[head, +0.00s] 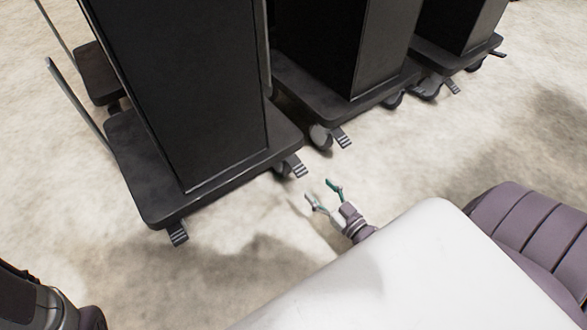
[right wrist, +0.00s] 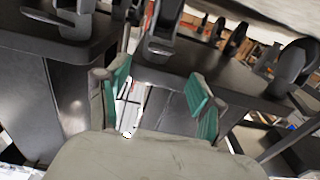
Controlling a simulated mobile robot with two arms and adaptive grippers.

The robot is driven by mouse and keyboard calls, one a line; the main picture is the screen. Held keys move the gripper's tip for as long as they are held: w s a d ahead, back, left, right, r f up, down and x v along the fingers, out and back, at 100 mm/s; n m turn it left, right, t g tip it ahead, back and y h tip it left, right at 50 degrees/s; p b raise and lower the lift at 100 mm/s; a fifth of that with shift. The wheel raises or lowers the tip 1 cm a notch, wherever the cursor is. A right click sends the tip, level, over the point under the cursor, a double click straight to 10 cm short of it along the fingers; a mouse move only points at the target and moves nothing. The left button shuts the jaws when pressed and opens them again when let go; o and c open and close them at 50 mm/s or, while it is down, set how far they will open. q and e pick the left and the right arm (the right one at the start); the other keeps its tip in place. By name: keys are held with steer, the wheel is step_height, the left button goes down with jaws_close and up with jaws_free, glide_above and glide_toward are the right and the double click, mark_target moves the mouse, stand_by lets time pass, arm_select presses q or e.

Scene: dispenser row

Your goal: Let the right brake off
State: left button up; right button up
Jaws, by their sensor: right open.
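The nearest black dispenser (head: 190,90) stands on a dark wheeled base (head: 160,195). Its right brake pedal (head: 297,166), dark with pale stripes, sticks out at the right front corner. Its left brake pedal (head: 178,234) sticks out at the left front corner. My right gripper (head: 322,191) is open and empty, low over the floor, just right of and nearer than the right pedal, apart from it. In the right wrist view its green-padded fingers are spread (right wrist: 158,78), and a grey pedal-like part (right wrist: 160,35) shows beyond them. I cannot tell whether the pedal is up or down. My left gripper is out of view.
More black dispensers (head: 345,45) (head: 458,25) stand in a row to the right, with casters and pedals (head: 342,138) at their bases. The pale floor (head: 420,150) between the row and me is clear. A narrow gap separates the first two bases.

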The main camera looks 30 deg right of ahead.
mark_target(301, 170)
steer(key=w+b, duration=0.2)
steer(key=w, duration=0.1)
steer(key=w+b, duration=0.1)
steer(key=w, duration=0.2)
steer(key=w+b, duration=0.2)
steer(key=w, duration=0.2)
steer(key=shift+w+a+f+b, duration=0.1)
steer(key=shift+a+f+b, duration=0.1)
steer(key=shift+a+b, duration=0.2)
steer(key=shift+w+a+r, duration=0.1)
steer(key=shift+w+r, duration=0.1)
steer(key=shift+w, duration=0.6)
jaws_close()
